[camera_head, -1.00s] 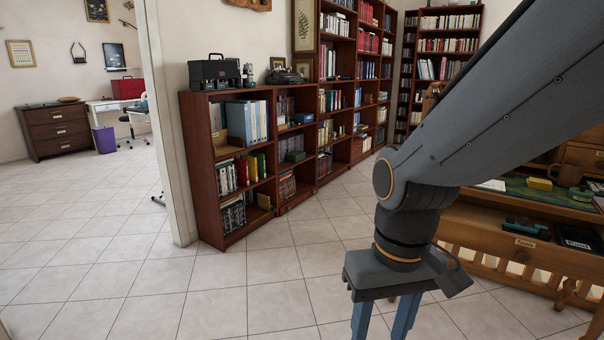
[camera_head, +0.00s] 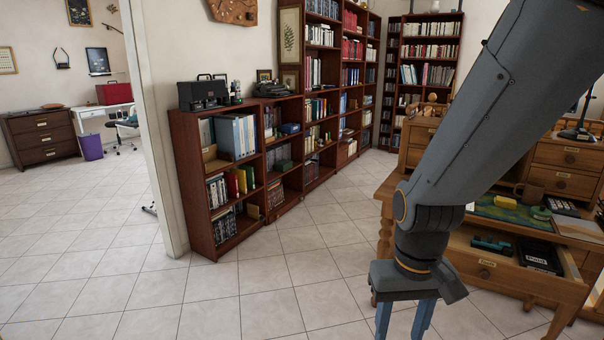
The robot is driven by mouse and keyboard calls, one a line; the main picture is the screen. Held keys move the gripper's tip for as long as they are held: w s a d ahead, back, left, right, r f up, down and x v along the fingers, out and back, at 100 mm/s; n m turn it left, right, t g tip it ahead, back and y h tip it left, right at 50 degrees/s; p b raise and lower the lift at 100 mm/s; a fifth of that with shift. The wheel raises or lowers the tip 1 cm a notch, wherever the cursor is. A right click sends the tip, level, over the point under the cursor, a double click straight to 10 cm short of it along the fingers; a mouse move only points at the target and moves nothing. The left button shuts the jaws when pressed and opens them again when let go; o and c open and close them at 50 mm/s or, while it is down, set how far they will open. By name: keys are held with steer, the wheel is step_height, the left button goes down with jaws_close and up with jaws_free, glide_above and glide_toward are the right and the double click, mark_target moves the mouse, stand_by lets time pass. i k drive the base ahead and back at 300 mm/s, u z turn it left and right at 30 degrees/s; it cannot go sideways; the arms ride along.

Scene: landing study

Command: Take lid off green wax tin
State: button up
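I cannot make out a green wax tin or its lid for certain in the head view. A small green box (camera_head: 284,165) sits on a shelf of the low bookcase, too small to identify. My gripper (camera_head: 403,325) hangs at the bottom edge of the view, pointing down over the tiled floor. Its two blue fingers stand apart with nothing seen between them; their tips are cut off by the frame. My arm hides part of the wooden desk (camera_head: 387,237).
The desk at right has an open drawer (camera_head: 485,264) holding a teal object (camera_head: 492,245) and a dark box (camera_head: 540,257). A green mat (camera_head: 515,212) and a brown mug (camera_head: 531,193) are on top. Bookcases (camera_head: 190,180) line the wall. Floor at left is clear.

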mark_target(541, 210)
steer(key=z, duration=1.85)
steer(key=i, duration=0.75)
steer(key=z, duration=0.45)
steer(key=i, duration=0.8)
steer(key=u, duration=0.6)
steer(key=i, duration=0.8)
steer(key=u, duration=0.55)
